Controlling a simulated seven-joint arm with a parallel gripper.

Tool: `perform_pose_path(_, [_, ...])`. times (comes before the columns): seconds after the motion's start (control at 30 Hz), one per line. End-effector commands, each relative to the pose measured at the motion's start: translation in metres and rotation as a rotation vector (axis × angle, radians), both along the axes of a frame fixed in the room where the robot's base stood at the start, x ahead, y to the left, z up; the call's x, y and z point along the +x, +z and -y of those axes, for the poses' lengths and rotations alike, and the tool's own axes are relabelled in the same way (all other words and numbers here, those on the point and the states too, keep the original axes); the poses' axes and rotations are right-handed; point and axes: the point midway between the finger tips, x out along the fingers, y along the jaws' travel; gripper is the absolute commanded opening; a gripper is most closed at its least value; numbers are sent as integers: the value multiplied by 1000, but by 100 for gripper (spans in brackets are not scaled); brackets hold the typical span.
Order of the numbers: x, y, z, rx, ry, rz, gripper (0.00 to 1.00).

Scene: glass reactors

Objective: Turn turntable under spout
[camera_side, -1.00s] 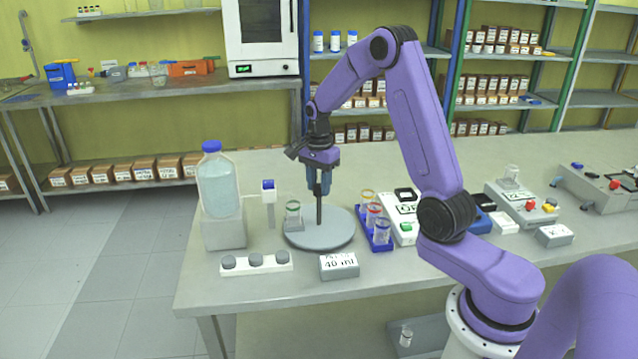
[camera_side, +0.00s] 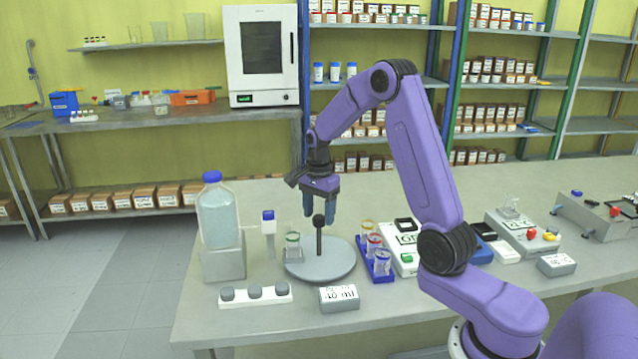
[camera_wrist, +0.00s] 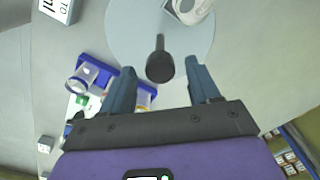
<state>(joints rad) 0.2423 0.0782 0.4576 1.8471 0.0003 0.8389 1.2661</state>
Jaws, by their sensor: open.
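The grey round turntable (camera_side: 335,268) lies on the bench with a black post topped by a round knob (camera_side: 318,221) standing up from it. A glass beaker with a green rim (camera_side: 293,247) stands on the left part of the turntable. The spout post with a blue top (camera_side: 269,232) stands just behind and left of that beaker. My gripper (camera_side: 320,212) is open and empty, pointing down above the knob. In the wrist view the knob (camera_wrist: 160,66) lies between and just beyond the fingertips (camera_wrist: 163,72), and the turntable (camera_wrist: 120,30) shows below.
A bottle of pale blue liquid (camera_side: 218,215) stands on a grey block at the left. A button strip (camera_side: 255,295) and a 40 ml block (camera_side: 339,298) lie in front. A blue rack of beakers (camera_side: 376,262) stands close to the turntable's right.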

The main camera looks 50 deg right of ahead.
Motion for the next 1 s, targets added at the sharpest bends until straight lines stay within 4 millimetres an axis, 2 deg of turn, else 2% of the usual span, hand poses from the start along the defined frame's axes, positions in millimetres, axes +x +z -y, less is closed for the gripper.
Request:
perform_pose_path(0.6, [1,125,0,-2,-1,6,61])
perform_pose_path(0.8, [1,153,0,-1,-1,4,61])
perform_pose_path(1.0, [0,164,0,0,-1,1,61])
